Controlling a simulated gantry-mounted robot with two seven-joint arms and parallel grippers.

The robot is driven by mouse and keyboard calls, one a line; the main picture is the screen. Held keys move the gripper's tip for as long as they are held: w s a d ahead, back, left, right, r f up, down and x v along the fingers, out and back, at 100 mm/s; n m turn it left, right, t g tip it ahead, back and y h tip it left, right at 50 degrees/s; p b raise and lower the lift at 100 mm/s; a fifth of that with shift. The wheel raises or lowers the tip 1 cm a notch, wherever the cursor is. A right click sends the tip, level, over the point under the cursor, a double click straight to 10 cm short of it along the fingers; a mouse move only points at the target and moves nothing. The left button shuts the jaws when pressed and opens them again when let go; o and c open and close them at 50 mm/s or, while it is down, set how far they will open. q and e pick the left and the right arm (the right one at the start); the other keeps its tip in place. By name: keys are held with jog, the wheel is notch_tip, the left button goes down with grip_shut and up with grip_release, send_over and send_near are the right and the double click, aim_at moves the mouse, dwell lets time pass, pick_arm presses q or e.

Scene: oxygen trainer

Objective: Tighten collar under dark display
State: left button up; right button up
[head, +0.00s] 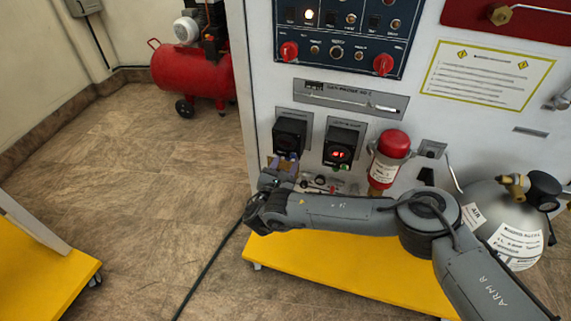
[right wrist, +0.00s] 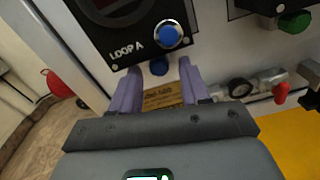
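The dark display (head: 290,135) is the left of two boxes on the panel and shows no lit digits. In the right wrist view its black face, marked LOOP A (right wrist: 122,50), has a blue knob with a silver ring (right wrist: 169,33). In the head view the gripper hides the collar. My left gripper is not in view.
The right display (head: 341,146) glows red. Beside it are a red-capped cylinder (head: 394,145) and a grey tank (head: 505,215). A red compressor (head: 190,70) stands on open floor.

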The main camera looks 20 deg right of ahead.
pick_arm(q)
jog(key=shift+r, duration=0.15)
pick_arm(e)
jog(key=shift+s+a, duration=0.1)
jog(key=shift+s+a+r+p, duration=0.1)
jog(key=shift+s+a+p, duration=0.15)
jog(key=shift+p, duration=0.15)
pick_arm(q)
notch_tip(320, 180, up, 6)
jog(key=p, duration=0.5)
pick_arm(e)
jog(key=v, duration=1)
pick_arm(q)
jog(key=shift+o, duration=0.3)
pick_arm(e)
jog(key=shift+d, duration=0.1)
